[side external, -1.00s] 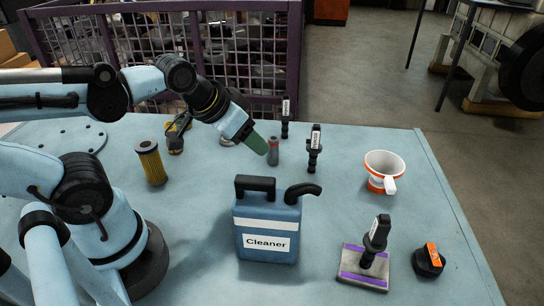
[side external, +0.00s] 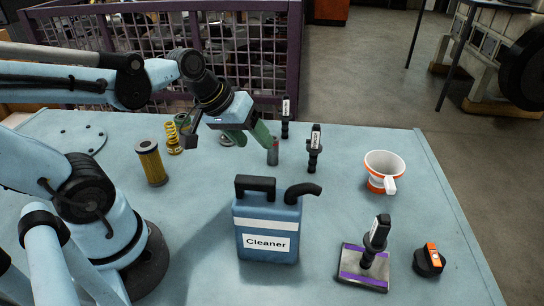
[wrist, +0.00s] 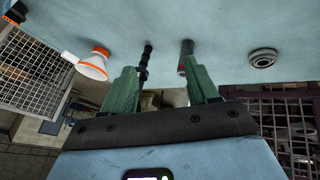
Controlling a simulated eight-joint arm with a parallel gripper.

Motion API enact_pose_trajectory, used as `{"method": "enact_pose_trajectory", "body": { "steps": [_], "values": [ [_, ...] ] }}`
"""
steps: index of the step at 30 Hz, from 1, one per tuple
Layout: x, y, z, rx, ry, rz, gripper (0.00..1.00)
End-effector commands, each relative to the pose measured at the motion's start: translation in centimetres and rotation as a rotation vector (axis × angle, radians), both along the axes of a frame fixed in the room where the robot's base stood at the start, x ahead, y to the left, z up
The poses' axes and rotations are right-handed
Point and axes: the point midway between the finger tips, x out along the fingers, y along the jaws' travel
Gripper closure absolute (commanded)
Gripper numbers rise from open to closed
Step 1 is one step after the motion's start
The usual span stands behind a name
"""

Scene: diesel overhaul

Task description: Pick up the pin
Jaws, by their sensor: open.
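The wrist view shows my gripper (wrist: 160,72) with a black labelled injector (wrist: 145,62) beyond the gap.
Black injectors stand close by, one right of the pin (side external: 314,150) and one behind (side external: 286,118). A blue Cleaner can (side external: 267,230) is in front. A yellow spring (side external: 173,138) and yellow filter (side external: 151,163) stand left. An orange-white funnel (side external: 383,172) is right, with clear bench around it.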

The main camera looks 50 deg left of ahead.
Motion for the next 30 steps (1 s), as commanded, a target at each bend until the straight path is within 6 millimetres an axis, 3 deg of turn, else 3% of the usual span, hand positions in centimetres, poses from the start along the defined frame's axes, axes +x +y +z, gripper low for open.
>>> {"method": "enact_pose_trajectory", "body": {
  "steps": [6, 15, 22, 30],
  "values": [
    [2.2, 2.4, -1.3, -0.449, 0.145, 0.46, 0.41],
    [4.4, 6.7, -2.7, -1.066, 0.355, 0.98, 0.41],
    [4.5, 10.4, -3.2, -1.46, 0.518, 1.215, 0.41],
    [4.3, 11.6, -3.6, -1.622, 0.604, 1.286, 0.41]
  ]
}}
